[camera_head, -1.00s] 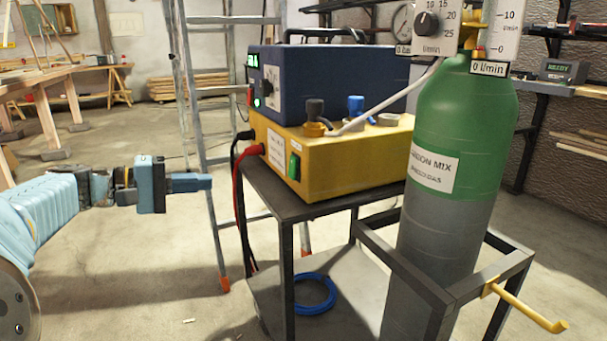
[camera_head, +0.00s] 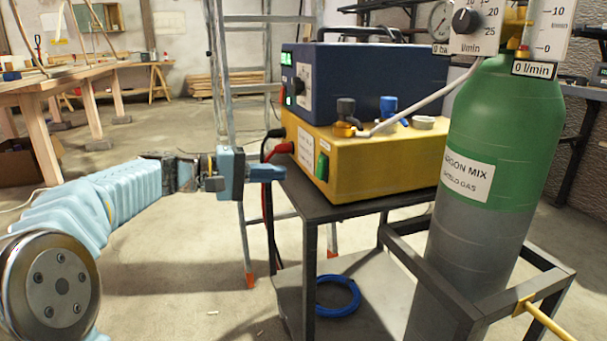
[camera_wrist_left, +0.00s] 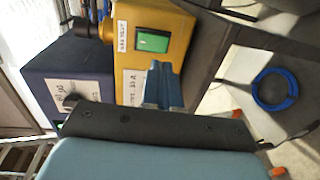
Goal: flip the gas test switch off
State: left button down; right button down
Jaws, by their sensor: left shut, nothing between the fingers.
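The gas test switch (camera_head: 322,166) is a green rocker on the front face of the yellow box (camera_head: 370,180). In the left wrist view the green switch (camera_wrist_left: 152,41) shows near the top, beside a small white label. I cannot tell which way its rocker is tilted. My left gripper (camera_head: 278,173) is shut and empty, with its blue fingers pointing right towards the box front. It is left of the switch and appears apart from it. In the left wrist view the gripper's fingertips (camera_wrist_left: 160,72) are just below the switch. My right gripper is not in view.
A blue unit (camera_head: 365,85) sits on the yellow box, on a dark metal cart (camera_head: 315,215). A green and grey gas cylinder (camera_head: 475,180) stands at right. Red and black cables (camera_head: 268,200) hang beside the gripper. A ladder (camera_head: 222,80) stands behind.

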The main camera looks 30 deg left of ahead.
aim_at(318, 173)
pick_arm(q)
jog(key=x, duration=0.6)
jog(key=shift+w+d, duration=0.25)
jog(key=shift+f, duration=0.1)
